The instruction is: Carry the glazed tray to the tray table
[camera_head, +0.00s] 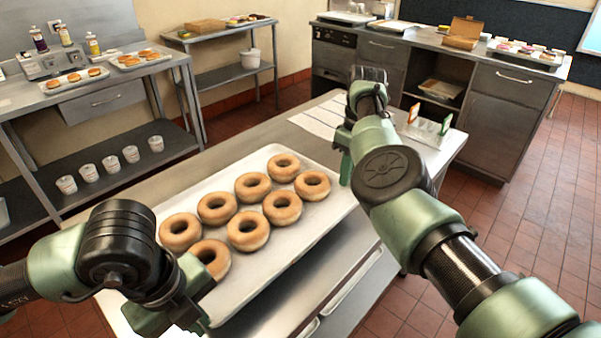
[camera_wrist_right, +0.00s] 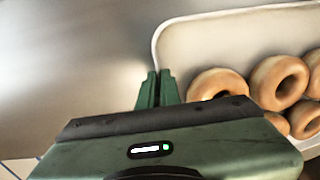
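A white tray (camera_head: 310,222) holds several brown ring doughnuts (camera_head: 248,231) over a metal table in the head view. My right gripper (camera_head: 345,165) is at the tray's right end. In the right wrist view the gripper's two fingers (camera_wrist_right: 159,88) are nearly together with the tray's rim (camera_wrist_right: 154,48) running between them. My left gripper (camera_head: 196,287) is at the tray's near-left end; its fingertips are largely hidden by its own body, so its grip is unclear. I cannot tell whether the tray touches the table or is slightly raised.
A small metal side table (camera_head: 237,72) at the back carries a doughnut tray and a box. A bench (camera_head: 105,75) with trays and bottles stands left. A steel counter (camera_head: 440,50) stands at the back right. Tiled floor (camera_head: 530,215) is clear at right.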

